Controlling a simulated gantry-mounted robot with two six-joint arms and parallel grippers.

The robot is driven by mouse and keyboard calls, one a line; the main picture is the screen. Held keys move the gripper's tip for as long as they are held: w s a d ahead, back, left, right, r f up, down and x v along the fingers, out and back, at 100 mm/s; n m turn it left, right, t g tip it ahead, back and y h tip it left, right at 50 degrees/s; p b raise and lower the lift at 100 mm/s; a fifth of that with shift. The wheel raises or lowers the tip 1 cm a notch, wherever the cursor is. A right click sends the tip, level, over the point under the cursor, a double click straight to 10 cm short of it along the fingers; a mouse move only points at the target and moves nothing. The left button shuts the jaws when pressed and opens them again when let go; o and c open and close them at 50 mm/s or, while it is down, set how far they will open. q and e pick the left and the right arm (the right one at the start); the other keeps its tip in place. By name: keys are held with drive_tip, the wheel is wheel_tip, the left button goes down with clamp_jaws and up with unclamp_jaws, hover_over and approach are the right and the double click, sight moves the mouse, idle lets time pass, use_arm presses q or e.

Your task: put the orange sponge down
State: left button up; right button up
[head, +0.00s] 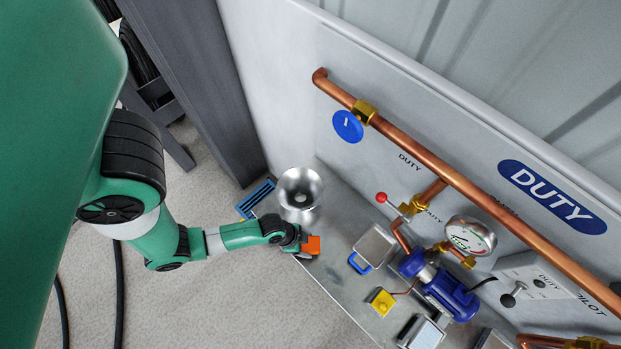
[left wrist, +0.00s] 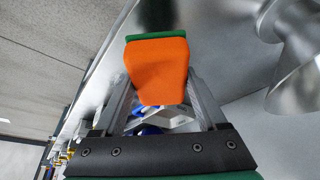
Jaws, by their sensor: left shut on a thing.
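The orange sponge (head: 312,244) is at the tip of my left gripper (head: 301,244), by the near left part of the grey bench. In the left wrist view the sponge (left wrist: 157,70) has a green layer along its far edge. It sits between the two fingers of my left gripper (left wrist: 160,95), which is shut on it. I cannot tell whether the sponge touches the bench surface. My right gripper is not in view.
A metal funnel-shaped vessel (head: 299,190) stands just behind the sponge. A blue slatted tray (head: 256,198) lies left of it. A grey lidded box (head: 374,246) with a blue handle, a yellow block (head: 382,302) and a blue pump (head: 440,287) are to the right. Copper pipes run along the back panel.

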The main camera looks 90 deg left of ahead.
sight(310, 241)
use_arm(q)
drive_tip(key=a+f, duration=0.1)
drive_tip(key=w+f, duration=0.1)
drive_tip(key=shift+a+f+b, duration=0.3)
drive_tip(key=shift+a+f, duration=0.05)
drive_tip(key=shift+a, duration=0.05)
drive_tip(key=shift+w+f+b, duration=0.1)
drive_tip(key=shift+f+b, duration=0.45)
drive_tip(key=shift+f, duration=0.95)
drive_tip(key=shift+f, duration=0.1)
drive_tip(key=o, duration=0.9)
drive_tip(key=shift+f, duration=0.1)
drive_tip(key=shift+c, duration=0.2)
drive_tip(key=o, duration=0.4)
